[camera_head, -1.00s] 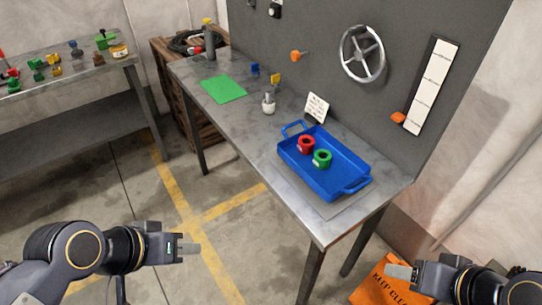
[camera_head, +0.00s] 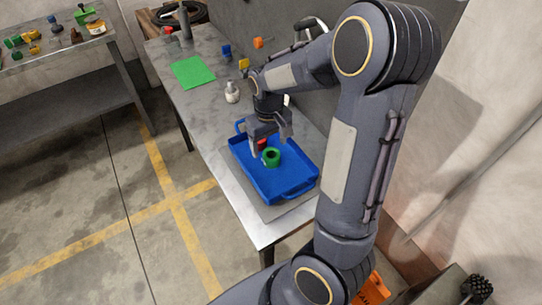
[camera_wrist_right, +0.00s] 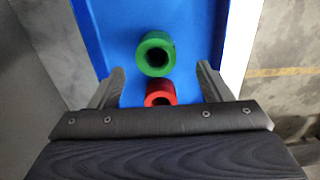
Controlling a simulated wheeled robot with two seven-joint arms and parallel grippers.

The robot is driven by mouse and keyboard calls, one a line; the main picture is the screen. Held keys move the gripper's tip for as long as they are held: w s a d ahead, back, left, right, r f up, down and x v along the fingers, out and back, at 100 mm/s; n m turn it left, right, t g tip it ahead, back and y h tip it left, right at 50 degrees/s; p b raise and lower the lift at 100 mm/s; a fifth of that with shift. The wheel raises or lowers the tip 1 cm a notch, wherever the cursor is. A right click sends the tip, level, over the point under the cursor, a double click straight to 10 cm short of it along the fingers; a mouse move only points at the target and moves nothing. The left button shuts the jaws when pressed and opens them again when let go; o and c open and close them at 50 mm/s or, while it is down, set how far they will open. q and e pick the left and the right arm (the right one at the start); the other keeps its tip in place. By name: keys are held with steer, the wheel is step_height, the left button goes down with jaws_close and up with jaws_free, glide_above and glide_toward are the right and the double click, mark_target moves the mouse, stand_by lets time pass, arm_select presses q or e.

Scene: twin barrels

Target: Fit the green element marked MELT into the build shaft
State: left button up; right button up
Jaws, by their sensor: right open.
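A green ring-shaped element (camera_head: 271,157) lies in the blue tray (camera_head: 301,189), with a red ring (camera_head: 262,144) beside it; no MELT lettering is readable. In the right wrist view the green element (camera_wrist_right: 155,54) shows its dark hole and lies just beyond the fingertips. The red ring (camera_wrist_right: 160,93) there lies between the fingers, nearer the palm. My right gripper (camera_head: 270,142) is open and empty above the tray, and its spread fingers show in the wrist view (camera_wrist_right: 161,76). My left gripper is out of view. I cannot tell which thing is the build shaft.
The tray stands near the front end of the metal bench (camera_head: 205,125). A green mat (camera_head: 193,72), a small white bottle (camera_head: 232,93) and a grey upright cylinder (camera_head: 184,22) stand farther back. A side table (camera_head: 55,55) with small parts is at far left.

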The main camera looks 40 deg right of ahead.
mark_target(271, 155)
steer(key=f, duration=0.5)
steer(key=shift+s+d+f+p, duration=0.2)
steer(key=shift+d+f+p, duration=0.05)
steer(key=shift+p, duration=0.1)
steer(key=shift+r, duration=0.1)
steer(key=c, duration=1.4)
